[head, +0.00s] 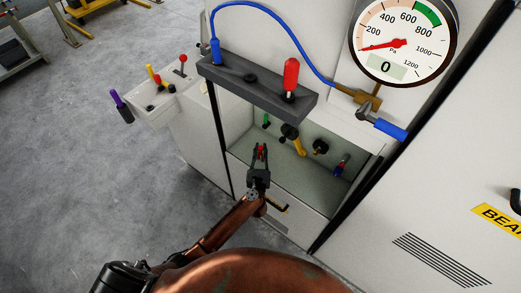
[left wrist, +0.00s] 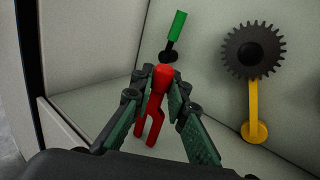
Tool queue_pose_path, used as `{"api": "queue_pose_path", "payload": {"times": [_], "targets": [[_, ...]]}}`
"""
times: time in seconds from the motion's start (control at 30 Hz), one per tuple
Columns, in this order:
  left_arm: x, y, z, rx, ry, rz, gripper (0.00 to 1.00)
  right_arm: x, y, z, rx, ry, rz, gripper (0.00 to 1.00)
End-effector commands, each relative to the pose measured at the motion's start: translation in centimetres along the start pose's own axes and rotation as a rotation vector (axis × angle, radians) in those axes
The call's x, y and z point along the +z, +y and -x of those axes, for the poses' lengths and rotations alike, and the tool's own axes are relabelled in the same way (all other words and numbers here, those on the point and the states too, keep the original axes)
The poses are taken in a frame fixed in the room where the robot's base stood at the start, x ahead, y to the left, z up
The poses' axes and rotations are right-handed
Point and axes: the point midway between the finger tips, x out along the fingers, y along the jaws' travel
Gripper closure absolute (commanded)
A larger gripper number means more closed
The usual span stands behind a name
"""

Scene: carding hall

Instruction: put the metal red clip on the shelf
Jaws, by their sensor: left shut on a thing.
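The metal red clip (left wrist: 156,105) is between the fingers of my left gripper (left wrist: 150,110) in the left wrist view, its two prongs pointing down toward the camera. In the head view my left gripper (head: 260,160) is at the open recess in the white cabinet, shut on the red clip (head: 261,150). The clip is small there and partly hidden by the fingers. I cannot tell whether it touches the recess floor (head: 290,180). A dark grey ledge (head: 255,88) juts out above the recess. Which surface is the shelf is not clear. My right gripper is not in view.
A green-handled part (left wrist: 176,32) stands just behind the clip. A yellow part with a black gear (left wrist: 253,90) is to its right. A pressure gauge (head: 405,40) hangs above.

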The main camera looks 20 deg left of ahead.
Motion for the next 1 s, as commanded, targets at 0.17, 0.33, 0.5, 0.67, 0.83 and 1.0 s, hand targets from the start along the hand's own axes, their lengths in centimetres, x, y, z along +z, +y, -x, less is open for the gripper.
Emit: {"api": "queue_pose_path", "payload": {"times": [0.17,0.33,0.5,0.67,0.83,1.0], "targets": [[-0.2,0.0,0.0,0.000,0.001,-0.001,0.77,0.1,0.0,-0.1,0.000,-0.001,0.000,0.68],[-0.2,0.0,0.0,0.000,0.001,-0.001,0.68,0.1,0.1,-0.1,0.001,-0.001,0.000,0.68],[-0.2,0.0,0.0,0.000,0.001,-0.001,0.68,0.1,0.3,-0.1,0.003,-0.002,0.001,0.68],[0.4,0.0,0.1,0.000,0.001,-0.001,0.68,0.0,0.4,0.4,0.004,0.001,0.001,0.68],[0.1,0.0,3.0,0.000,0.005,0.003,0.68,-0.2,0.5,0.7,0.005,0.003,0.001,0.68],[0.1,0.0,6.8,0.001,0.005,0.002,0.68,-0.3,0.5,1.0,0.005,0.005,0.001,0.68]]}}
